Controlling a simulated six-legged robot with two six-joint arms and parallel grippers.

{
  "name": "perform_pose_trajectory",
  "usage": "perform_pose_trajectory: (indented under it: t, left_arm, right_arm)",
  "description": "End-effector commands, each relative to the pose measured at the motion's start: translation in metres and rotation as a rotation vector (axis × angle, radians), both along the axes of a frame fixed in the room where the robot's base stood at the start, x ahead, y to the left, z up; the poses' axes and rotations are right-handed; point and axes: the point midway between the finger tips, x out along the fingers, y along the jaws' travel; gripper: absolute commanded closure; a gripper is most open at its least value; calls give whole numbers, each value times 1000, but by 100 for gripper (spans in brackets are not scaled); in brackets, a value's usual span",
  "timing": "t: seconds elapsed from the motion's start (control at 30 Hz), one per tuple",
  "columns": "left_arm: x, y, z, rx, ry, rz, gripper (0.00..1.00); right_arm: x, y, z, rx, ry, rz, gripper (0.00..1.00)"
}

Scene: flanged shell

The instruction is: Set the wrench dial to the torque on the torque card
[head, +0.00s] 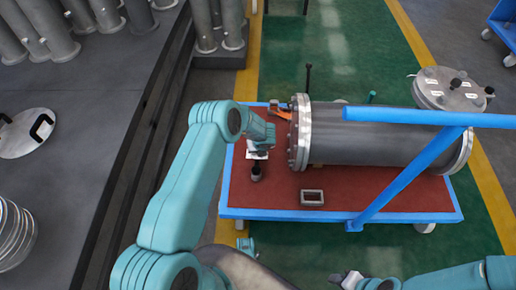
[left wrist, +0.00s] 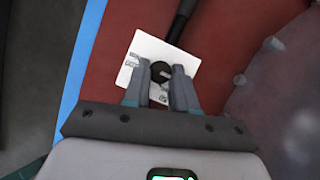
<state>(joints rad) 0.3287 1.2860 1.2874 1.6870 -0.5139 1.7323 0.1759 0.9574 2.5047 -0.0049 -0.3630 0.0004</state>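My left gripper (head: 258,146) points down over the left end of the red-topped cart (head: 390,205). In the left wrist view its fingertips (left wrist: 159,72) stand apart on either side of a small round black knob (left wrist: 160,73), which may be the wrench dial. I cannot tell whether they press on it. A white card (left wrist: 150,48) with small markings lies below; it also shows in the head view (head: 251,155). A black rod (left wrist: 182,20) runs away from the card at the top. The wrench's setting and the card's text are unreadable. My right gripper (head: 348,281) is low at the bottom edge, away from the cart.
A grey flanged shell (head: 375,140) lies along the cart, with a round cover (head: 450,90) at its right end. A blue frame bar (head: 430,117) crosses in front. An orange piece (head: 281,113) sits by the left flange. A small rectangular frame (head: 312,197) lies near the front edge.

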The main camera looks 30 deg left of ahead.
Motion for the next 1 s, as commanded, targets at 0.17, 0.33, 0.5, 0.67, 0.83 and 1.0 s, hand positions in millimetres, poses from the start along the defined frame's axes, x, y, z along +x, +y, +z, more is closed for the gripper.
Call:
perform_pose_trajectory:
  t: [0.17,0.33,0.5,0.67,0.83,1.0]
  left_arm:
    - [0,0,0,-1,0,-4,100]
    - [0,1,1,-5,-4,-45,100]
    - [-1,2,1,-16,-10,-135,100]
    - [-2,3,1,-29,-19,-248,100]
    - [-2,4,2,-42,-27,-359,100]
    - [-2,4,2,-52,-33,-443,100]
  right_arm:
    - [0,0,0,0,0,0,57]
    - [0,0,0,0,0,0,57]
    - [0,0,1,0,0,0,57]
    - [0,0,1,0,0,0,57]
    - [0,0,4,0,0,0,57]
    - [0,0,9,0,0,0,57]
